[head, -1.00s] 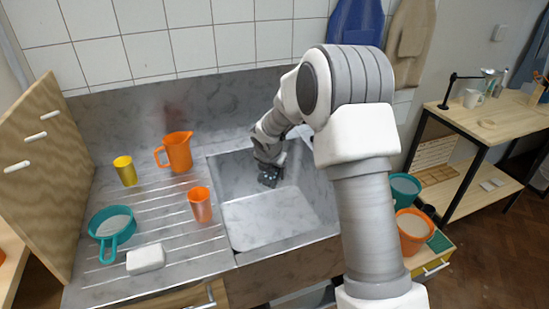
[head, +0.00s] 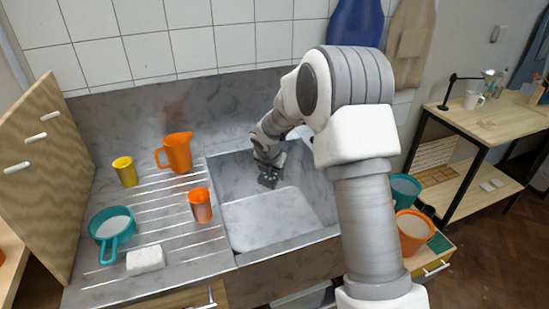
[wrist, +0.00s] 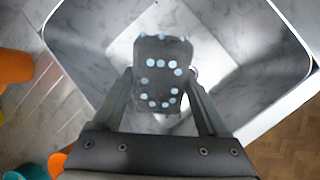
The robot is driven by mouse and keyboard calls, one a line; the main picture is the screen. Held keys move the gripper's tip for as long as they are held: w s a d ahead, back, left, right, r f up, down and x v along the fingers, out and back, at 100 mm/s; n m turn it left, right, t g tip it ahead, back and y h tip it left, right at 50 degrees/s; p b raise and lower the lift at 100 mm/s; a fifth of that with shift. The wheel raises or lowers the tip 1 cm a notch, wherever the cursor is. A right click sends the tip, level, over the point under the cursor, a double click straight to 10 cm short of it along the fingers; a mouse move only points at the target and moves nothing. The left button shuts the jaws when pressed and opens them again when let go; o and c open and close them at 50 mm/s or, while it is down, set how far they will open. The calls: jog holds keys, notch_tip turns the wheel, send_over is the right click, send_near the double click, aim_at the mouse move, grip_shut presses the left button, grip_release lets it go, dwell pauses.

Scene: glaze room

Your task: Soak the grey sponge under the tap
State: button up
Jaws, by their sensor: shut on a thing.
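The grey sponge (wrist: 162,78) is a dark block with several pale blue drop-like dots on its face. My gripper (wrist: 162,92) is shut on it, with one finger along each side. In the head view my gripper (head: 269,172) holds the sponge (head: 268,181) down inside the sink (head: 245,232), near its back wall and above the floor. I cannot make out the tap in either view; my arm covers the area behind the sink. No water stream can be made out.
On the drainboard left of the sink stand an orange jug (head: 179,153), an orange cup (head: 200,206), a yellow cup (head: 125,171), a teal sieve (head: 112,229) and a white block (head: 146,259). Orange (head: 414,232) and teal (head: 404,189) buckets stand to the right.

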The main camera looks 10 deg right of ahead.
aim_at(272, 179)
jog(key=shift+s+a+r+p, duration=0.2)
jog(key=shift+s+r+p, duration=0.05)
jog(key=shift+s+r, duration=0.5)
jog(key=shift+s+a+r+p, duration=0.25)
jog(key=shift+s+r, duration=0.35)
jog(key=shift+s, duration=0.3)
jog(key=shift+s+a+r+p, duration=0.2)
jog(key=shift+s+r+p, duration=0.05)
jog(key=shift+s+r, duration=0.5)
jog(key=shift+f, duration=0.1)
jog(key=shift+s+f, duration=0.1)
